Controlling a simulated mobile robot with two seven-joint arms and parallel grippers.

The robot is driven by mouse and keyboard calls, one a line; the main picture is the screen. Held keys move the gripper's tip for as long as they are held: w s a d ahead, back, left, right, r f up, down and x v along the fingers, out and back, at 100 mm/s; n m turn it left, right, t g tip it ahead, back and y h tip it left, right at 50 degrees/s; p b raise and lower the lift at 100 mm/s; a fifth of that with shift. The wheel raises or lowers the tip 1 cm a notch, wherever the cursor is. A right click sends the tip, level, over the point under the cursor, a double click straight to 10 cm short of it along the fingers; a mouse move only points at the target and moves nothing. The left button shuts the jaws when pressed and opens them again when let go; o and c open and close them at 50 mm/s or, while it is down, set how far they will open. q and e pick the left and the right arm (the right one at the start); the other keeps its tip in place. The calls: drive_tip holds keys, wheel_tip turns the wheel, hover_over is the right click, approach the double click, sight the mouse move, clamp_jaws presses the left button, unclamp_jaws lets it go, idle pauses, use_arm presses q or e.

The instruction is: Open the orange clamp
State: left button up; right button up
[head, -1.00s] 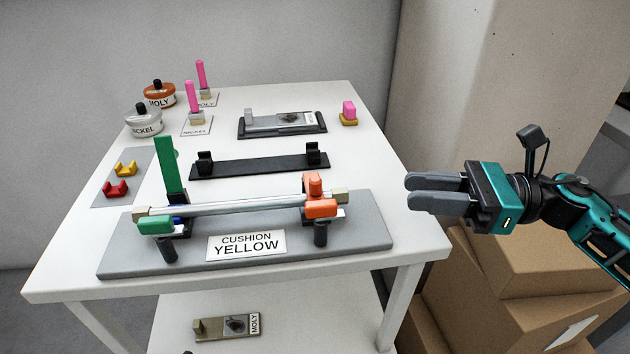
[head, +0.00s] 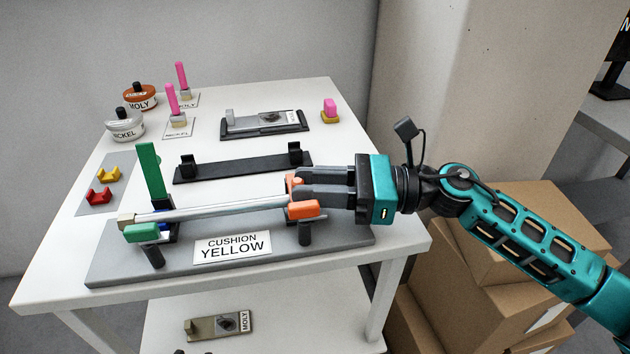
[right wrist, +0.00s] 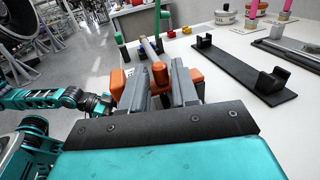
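The orange clamp (head: 305,208) is at the right end of the grey fixture base (head: 120,272), around the right end of a pale tube (head: 215,211). Its upper part lies down over the tube, partly hidden by my fingers. My right gripper (head: 300,184) is at the clamp from the right. In the right wrist view, its open fingers (right wrist: 160,90) stand on either side of the clamp's orange knob (right wrist: 160,72); contact is unclear. My left gripper (right wrist: 98,104) shows small in the right wrist view, away from the clamp; its fingers are unclear.
A green clamp (head: 151,172) with its arm upright is at the tube's left end. A label on the base reads CUSHION YELLOW (head: 232,247). A black cradle (head: 243,166) lies behind the tube. Cardboard boxes (head: 500,245) stand right of the white table (head: 395,248).

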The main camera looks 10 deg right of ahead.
clamp_jaws()
idle(0.6)
